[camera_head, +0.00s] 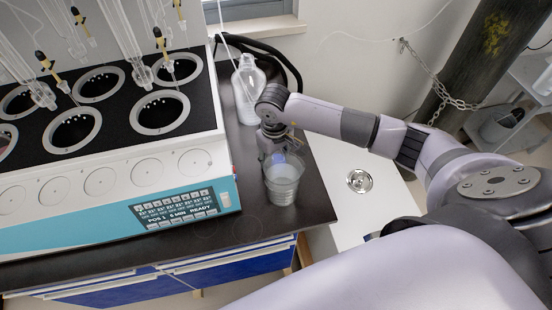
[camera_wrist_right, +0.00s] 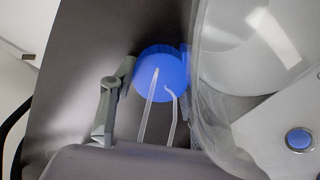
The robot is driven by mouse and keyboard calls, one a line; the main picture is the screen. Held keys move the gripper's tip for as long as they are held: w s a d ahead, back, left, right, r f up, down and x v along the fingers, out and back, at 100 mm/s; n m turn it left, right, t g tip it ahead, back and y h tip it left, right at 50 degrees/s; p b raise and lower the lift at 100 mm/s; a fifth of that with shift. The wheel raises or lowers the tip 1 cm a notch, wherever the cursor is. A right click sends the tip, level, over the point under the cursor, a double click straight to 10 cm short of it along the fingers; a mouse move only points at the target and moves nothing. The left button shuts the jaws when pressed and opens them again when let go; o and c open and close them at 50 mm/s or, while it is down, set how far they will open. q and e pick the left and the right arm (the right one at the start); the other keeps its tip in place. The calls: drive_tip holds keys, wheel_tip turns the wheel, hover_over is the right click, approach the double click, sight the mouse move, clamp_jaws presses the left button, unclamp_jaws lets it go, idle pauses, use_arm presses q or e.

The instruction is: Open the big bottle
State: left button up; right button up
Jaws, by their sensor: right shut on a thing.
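The big bottle (camera_head: 247,92) is a whitish, translucent bottle standing on the dark counter behind my right gripper; I see no blue cap on its neck in the head view. My right gripper (camera_head: 277,148) points down above a clear jug (camera_head: 282,186), apart from the bottle. It is shut on a blue cap (camera_wrist_right: 161,77), from which two thin clear tubes stick out. One grey finger (camera_wrist_right: 112,100) shows at the cap's left; the other finger is hidden. My left gripper is out of view.
A white and teal distiller (camera_head: 110,200) with round wells and glassware fills the left. A black hose (camera_head: 280,55) loops behind the bottle. A white surface with a round metal drain (camera_head: 359,181) lies right of the counter. Some dark counter (camera_head: 240,230) is bare in front.

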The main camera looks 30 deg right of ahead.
drive_tip(key=o, duration=1.3)
drive_tip(key=shift+f, duration=0.1)
